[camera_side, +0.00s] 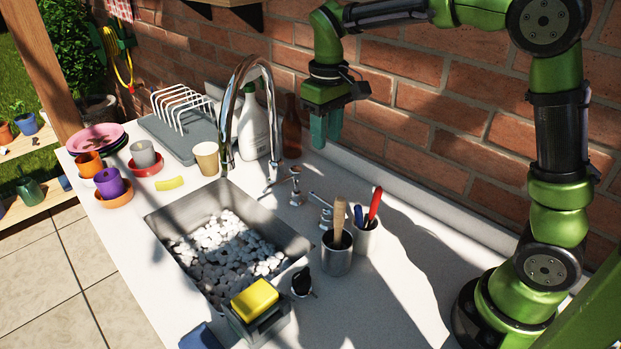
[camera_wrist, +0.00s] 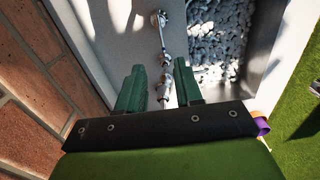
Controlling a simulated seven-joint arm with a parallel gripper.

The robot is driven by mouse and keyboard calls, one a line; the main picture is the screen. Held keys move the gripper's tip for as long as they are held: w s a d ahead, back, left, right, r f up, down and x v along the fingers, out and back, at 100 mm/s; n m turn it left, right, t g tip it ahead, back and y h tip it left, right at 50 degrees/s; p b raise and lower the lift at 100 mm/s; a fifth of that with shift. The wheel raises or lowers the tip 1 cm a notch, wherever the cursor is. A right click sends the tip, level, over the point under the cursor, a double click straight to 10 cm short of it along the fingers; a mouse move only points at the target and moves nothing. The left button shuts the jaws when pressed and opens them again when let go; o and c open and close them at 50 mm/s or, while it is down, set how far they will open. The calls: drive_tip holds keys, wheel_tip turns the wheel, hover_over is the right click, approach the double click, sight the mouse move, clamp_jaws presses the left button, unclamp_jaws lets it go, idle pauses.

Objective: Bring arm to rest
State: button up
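My green arm reaches in from the right, and my gripper (camera_side: 326,128) hangs fingers-down in front of the brick wall, above the back of the counter behind the sink. In the wrist view my gripper (camera_wrist: 160,84) has its two green fingers apart, with nothing held between them. The chrome tap (camera_side: 250,110) stands to the left of my gripper in the side view. Tap fittings (camera_wrist: 166,75) show below and beyond the fingers in the wrist view.
The sink (camera_side: 293,246) holds white pebbles. A brown bottle (camera_side: 292,128) and a white bottle (camera_side: 253,126) stand near my gripper. A dish rack (camera_side: 178,138), cups and plates are at the left. Utensil pots (camera_side: 337,258) stand towards my base. The counter right of them is clear.

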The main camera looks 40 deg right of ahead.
drive_tip(key=s+r+m+t+y, duration=0.1)
drive_tip(key=s+m+t, duration=0.1)
drive_tip(key=s, duration=0.7)
drive_tip(key=s+a+r+m+t+y, duration=0.1)
drive_tip(key=s+m+t, duration=0.1)
drive_tip(key=s+t, duration=0.3)
drive_tip(key=s, duration=0.4)
drive_tip(key=shift+a+r, duration=0.15)
drive_tip(key=shift+r, duration=0.25)
